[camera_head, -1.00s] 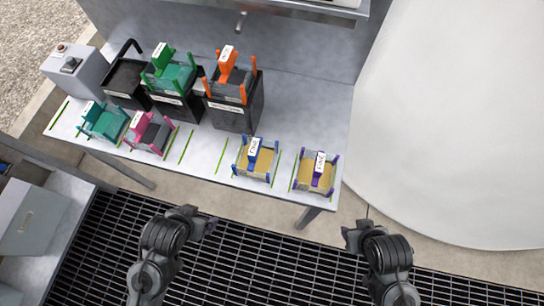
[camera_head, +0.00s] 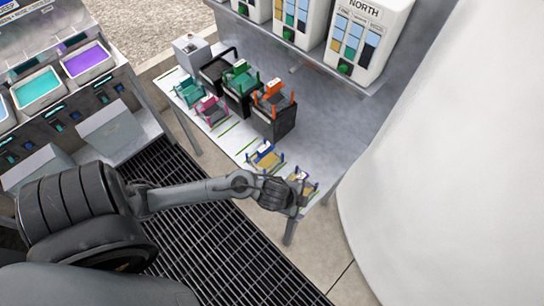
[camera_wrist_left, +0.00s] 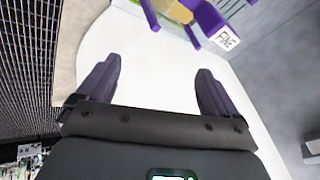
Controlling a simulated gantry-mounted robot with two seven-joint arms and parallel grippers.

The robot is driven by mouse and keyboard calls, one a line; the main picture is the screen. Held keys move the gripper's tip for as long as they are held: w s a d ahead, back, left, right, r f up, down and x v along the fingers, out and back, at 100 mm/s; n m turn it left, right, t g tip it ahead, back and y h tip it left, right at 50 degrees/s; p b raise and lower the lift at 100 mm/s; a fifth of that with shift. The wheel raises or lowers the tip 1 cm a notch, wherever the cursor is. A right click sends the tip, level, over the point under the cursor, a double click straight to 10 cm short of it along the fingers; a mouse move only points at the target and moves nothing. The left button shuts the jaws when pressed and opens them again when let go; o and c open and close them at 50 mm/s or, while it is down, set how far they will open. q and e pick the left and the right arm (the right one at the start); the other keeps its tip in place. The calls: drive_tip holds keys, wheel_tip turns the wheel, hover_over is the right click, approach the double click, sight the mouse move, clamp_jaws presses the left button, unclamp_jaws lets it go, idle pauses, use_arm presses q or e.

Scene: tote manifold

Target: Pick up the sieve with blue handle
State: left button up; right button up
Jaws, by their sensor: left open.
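The sieve with blue handle (camera_head: 264,157) stands on the grey table in the head view, with a tan mesh, blue posts and a white label. A purple-handled sieve (camera_head: 303,181) stands to its right, partly hidden by my left gripper. My left gripper (camera_head: 291,197) is at the table's front edge, close to the purple sieve and right of the blue one. In the left wrist view its fingers (camera_wrist_left: 157,85) are apart with nothing between them. The purple sieve (camera_wrist_left: 205,17) shows beyond them at the top, labelled FINE. The blue sieve is not visible there. My right gripper is out of view.
Teal (camera_head: 188,92) and pink (camera_head: 211,109) sieves stand at the table's left. Green (camera_head: 239,77) and orange (camera_head: 273,95) ones sit on black bins behind. A white rounded surface (camera_head: 440,190) borders the table's right. Dark grating (camera_head: 215,235) lies in front.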

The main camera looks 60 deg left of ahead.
use_arm(q)
drive_tip(key=w+a+m+p, duration=0.3)
wheel_tip(320, 180, up, 7)
drive_tip(key=m+g+p, duration=0.2)
drive_tip(key=g+p, duration=0.2)
drive_tip(key=g, duration=0.2)
hover_over(264, 147)
drive_tip(key=shift+s+a, duration=0.25)
drive_tip(key=shift+a, duration=0.05)
drive_tip(key=shift+f, duration=0.4)
drive_tip(key=f, duration=0.3)
drive_tip(key=shift+d+f+b, duration=0.15)
drive_tip(key=shift+d+b, duration=0.05)
drive_tip(key=shift+b, duration=0.1)
drive_tip(key=shift+w+f, duration=0.1)
drive_tip(key=shift+f, duration=0.9)
drive_tip(key=shift+w+d+f, duration=0.1)
drive_tip(key=shift+f, duration=0.9)
drive_tip(key=shift+w+d+f, duration=0.1)
drive_tip(key=shift+f, duration=0.9)
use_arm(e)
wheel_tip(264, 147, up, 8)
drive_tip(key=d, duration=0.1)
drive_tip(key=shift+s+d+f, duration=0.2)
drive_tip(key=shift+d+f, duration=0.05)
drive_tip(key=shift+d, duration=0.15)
